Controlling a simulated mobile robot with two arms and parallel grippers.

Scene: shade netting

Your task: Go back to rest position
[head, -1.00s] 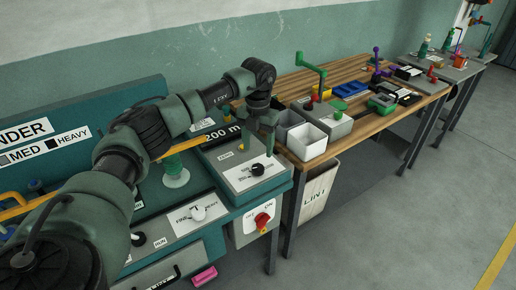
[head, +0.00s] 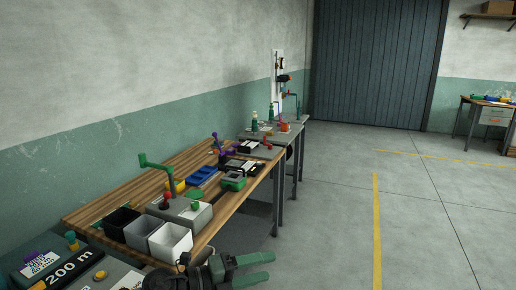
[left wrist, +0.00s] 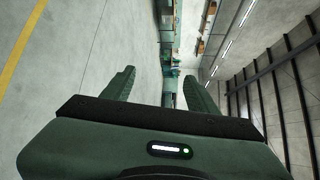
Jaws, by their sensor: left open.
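My left gripper (head: 262,269) shows at the bottom middle of the head view, its two green fingers apart with nothing between them. It is in front of the wooden bench, over the grey floor. In the left wrist view the same fingers (left wrist: 160,88) stand open and empty, with the floor and the far hall behind them. My right gripper is not in any view.
A wooden bench (head: 135,185) with bins, a green crank and small devices runs along the left wall. The floor (head: 330,220) to the right is clear. A grey shutter door (head: 380,65) stands behind.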

